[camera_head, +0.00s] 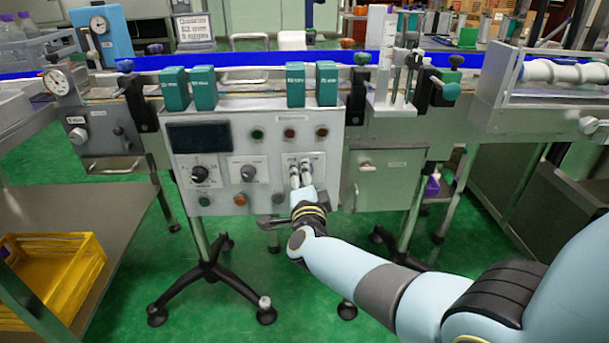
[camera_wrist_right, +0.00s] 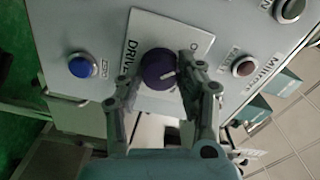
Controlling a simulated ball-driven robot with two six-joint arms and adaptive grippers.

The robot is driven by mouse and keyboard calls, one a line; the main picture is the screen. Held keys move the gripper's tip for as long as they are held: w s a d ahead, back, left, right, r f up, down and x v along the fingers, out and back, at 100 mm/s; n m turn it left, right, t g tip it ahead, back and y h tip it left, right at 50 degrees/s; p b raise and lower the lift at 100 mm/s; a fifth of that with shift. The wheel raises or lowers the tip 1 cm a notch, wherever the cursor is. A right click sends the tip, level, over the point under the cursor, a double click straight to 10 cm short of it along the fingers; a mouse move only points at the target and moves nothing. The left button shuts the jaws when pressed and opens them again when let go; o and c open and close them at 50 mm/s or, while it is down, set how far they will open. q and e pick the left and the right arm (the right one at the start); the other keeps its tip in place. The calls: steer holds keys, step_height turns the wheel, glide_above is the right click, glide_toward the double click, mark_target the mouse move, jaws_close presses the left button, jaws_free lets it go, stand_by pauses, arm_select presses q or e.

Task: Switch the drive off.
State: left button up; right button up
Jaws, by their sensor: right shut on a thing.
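The drive knob (camera_wrist_right: 158,66) is a dark purple rotary switch on a white plate marked DRIVE (camera_wrist_right: 178,27) in the right wrist view. A white pointer line on it points to the right, toward one finger. An "O" mark shows on the plate near the right fingertip. My right gripper (camera_wrist_right: 160,74) has a finger on each side of the knob and is shut on it. In the head view my right gripper (camera_head: 302,174) reaches the right part of the grey control panel (camera_head: 230,120) and hides the knob. My left gripper is not in view.
A blue button (camera_wrist_right: 82,66) and a dark red one (camera_wrist_right: 243,66) flank the drive plate in the wrist view.

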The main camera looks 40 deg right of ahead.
steer(key=shift+f, duration=0.1)
stand_by(0.3)
steer(key=o, duration=1.1)
steer(key=shift+o, duration=0.3)
steer(key=v, duration=1.2)
steer(key=shift+s, duration=0.1)
